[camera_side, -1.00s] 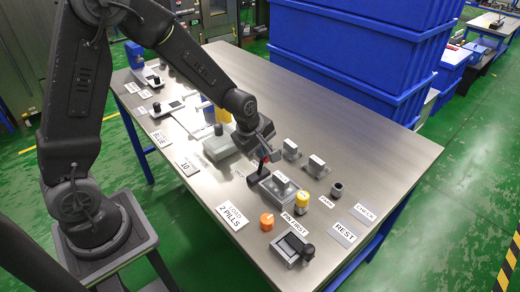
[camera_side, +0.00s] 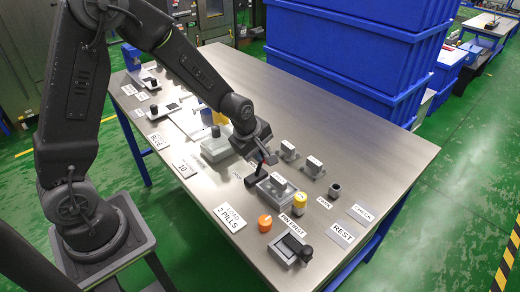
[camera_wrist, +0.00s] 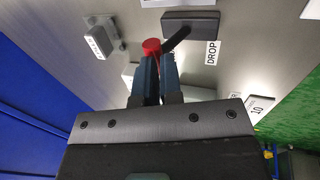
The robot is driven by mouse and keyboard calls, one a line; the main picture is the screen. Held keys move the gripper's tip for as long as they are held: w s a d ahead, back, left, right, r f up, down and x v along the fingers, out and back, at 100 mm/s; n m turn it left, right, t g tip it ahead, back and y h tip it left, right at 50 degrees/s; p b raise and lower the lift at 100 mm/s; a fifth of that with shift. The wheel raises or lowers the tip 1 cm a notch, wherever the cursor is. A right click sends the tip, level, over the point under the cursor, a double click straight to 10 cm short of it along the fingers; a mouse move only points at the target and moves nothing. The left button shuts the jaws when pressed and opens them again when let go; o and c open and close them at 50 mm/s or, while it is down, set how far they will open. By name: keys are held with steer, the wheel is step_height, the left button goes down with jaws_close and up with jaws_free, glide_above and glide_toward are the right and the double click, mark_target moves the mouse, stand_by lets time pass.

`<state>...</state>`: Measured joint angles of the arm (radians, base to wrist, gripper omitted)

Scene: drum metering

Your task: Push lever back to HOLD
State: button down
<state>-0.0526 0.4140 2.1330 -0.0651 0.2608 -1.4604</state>
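The lever is a dark rod (camera_wrist: 176,40) with a red knob (camera_wrist: 151,46), beside a dark block (camera_wrist: 190,22) near the DROP label in the wrist view. My gripper (camera_wrist: 157,60) has its two blue-grey fingers close together, with only a thin gap between them. The fingertips are right at the red knob, which shows just past the left finger; whether they touch it I cannot tell. In the side view my gripper (camera_side: 266,156) is low over the table at the lever, beside a grey open box (camera_side: 262,194). No HOLD label is readable.
Two small grey upright blocks (camera_side: 314,166) stand behind the box. Blue crates (camera_side: 350,60) rise behind the table.

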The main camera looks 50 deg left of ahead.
steer(key=w+r+v, duration=0.1)
steer(key=w+v, duration=0.1)
steer(key=v, duration=1.2)
steer(key=s+d+r+m+t, duration=0.1)
steer(key=s+r+m, duration=0.2)
steer(key=s+m, duration=0.6)
steer(key=s+d+r+m, duration=0.1)
steer(key=s+r+m, duration=0.1)
steer(key=s+m, duration=0.7)
steer(key=shift+s+r+t, duration=0.4)
steer(key=shift+s, duration=0.05)
